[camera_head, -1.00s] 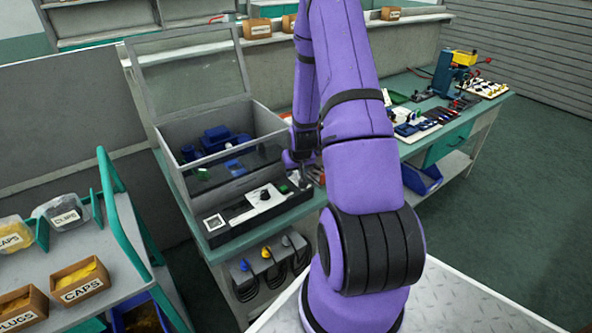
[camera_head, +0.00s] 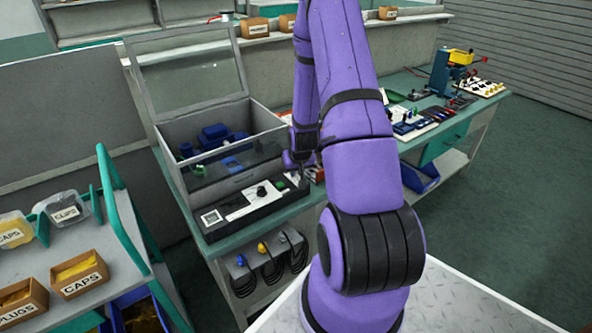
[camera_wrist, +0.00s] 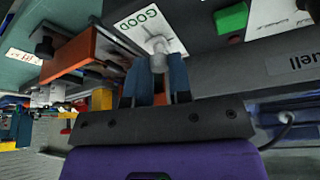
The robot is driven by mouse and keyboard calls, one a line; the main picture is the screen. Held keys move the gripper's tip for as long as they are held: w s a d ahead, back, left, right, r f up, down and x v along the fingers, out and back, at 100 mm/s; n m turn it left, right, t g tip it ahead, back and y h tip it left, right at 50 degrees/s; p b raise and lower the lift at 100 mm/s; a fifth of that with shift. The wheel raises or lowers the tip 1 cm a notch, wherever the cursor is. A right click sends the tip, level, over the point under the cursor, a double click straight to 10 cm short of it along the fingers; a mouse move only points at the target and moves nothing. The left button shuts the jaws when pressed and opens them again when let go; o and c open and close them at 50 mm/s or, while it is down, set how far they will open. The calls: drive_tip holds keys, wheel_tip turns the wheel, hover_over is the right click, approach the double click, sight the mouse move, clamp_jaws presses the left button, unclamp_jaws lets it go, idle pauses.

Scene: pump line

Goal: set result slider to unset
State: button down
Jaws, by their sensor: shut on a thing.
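In the wrist view, my gripper (camera_wrist: 158,88) is shut on a small pale grey knob (camera_wrist: 158,62), which I take to be the result slider's handle. The knob stands in front of a white card marked GOOD (camera_wrist: 140,22). The fingers hide its lower part, and the slider's track and other marks cannot be read. In the head view, my gripper (camera_head: 301,176) is at the right end of the black control panel (camera_head: 225,228) and is partly hidden by my arm. The panel has a white plate with a black knob (camera_head: 261,190).
An open-lidded grey case (camera_head: 172,162) stands behind the panel, with blue parts inside. In the wrist view, an orange-brown block (camera_wrist: 70,52) is left of my fingers, and a green part (camera_wrist: 232,18) is at upper right. A cart (camera_head: 115,205) with bins stands at left.

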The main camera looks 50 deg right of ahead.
drive_tip(key=shift+w, duration=0.15)
drive_tip(key=c, duration=1)
unclamp_jaws()
drive_tip(key=shift+r, duration=0.15)
drive_tip(key=v, duration=1)
drive_tip(key=shift+a+r, duration=0.15)
drive_tip(key=shift+r, duration=0.05)
